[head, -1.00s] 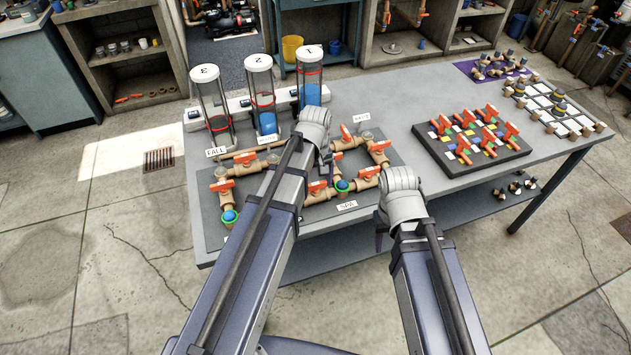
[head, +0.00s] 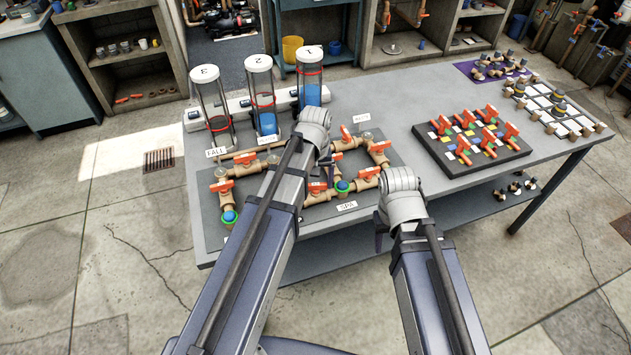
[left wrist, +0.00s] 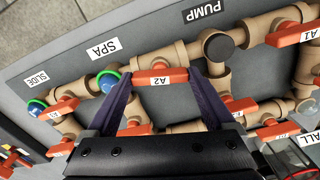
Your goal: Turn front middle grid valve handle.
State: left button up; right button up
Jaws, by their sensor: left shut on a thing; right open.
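The grid of tan pipes with red valve handles lies on a dark board (head: 225,195) on the table. My left gripper (head: 327,165) reaches down over the front middle of this grid, its fingers partly hidden by its wrist. In the left wrist view, my left gripper (left wrist: 157,84) has its dark fingers on either side of the red handle marked A2 (left wrist: 160,77), shut on it. This handle lies near the SPA label (left wrist: 104,48). My right gripper (head: 380,238) is open and empty, in front of the table's near edge.
Three clear cylinders, one of them numbered 2 (head: 262,100), stand behind the grid. A black block with several red handles (head: 462,150) sits to the right. Neighbouring handles, such as A1 (left wrist: 292,36), lie close to my left gripper. Table surface between the boards is clear.

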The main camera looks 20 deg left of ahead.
aim_at(316, 184)
pick_arm(q)
jog(key=m, duration=1.1)
jog(key=shift+m, duration=2.1)
jog(key=o, duration=1.1)
jog(key=shift+r, duration=0.1)
notch_tip(316, 184, up, 8)
jog(key=p, duration=0.8)
jog(key=shift+f, duration=0.2)
